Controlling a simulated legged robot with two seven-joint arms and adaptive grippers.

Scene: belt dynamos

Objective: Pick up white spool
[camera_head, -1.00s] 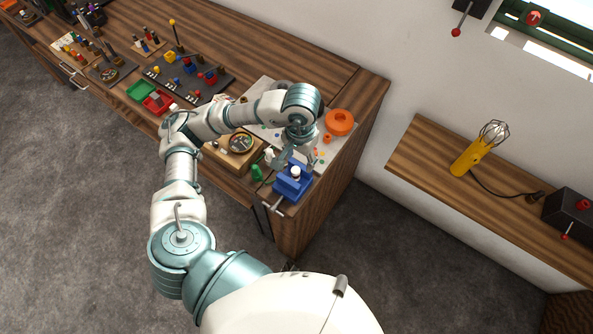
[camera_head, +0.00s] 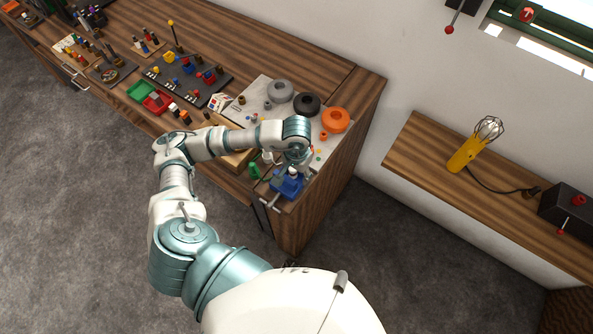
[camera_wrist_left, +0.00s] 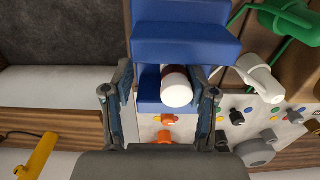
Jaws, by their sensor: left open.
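A white round-ended piece with a dark red band, apparently the white spool (camera_wrist_left: 177,90), sits in a blue vise (camera_wrist_left: 185,48) in the left wrist view. In the head view the blue vise (camera_head: 288,187) stands at the near right corner of the workbench, and my gripper partly hides the spool. My left gripper (camera_wrist_left: 160,97) is open, with one finger on each side of the spool; contact is not visible. It also shows above the vise in the head view (camera_head: 291,168). A second white piece (camera_wrist_left: 258,76) lies beside a green piece (camera_wrist_left: 290,18). My right gripper is not in view.
Behind the vise, a light board holds grey (camera_head: 281,91), black (camera_head: 306,104) and orange (camera_head: 335,120) wheels. Red and green trays and tool racks fill the bench to the left. A shelf with a yellow lamp (camera_head: 466,154) is at right, with open floor between.

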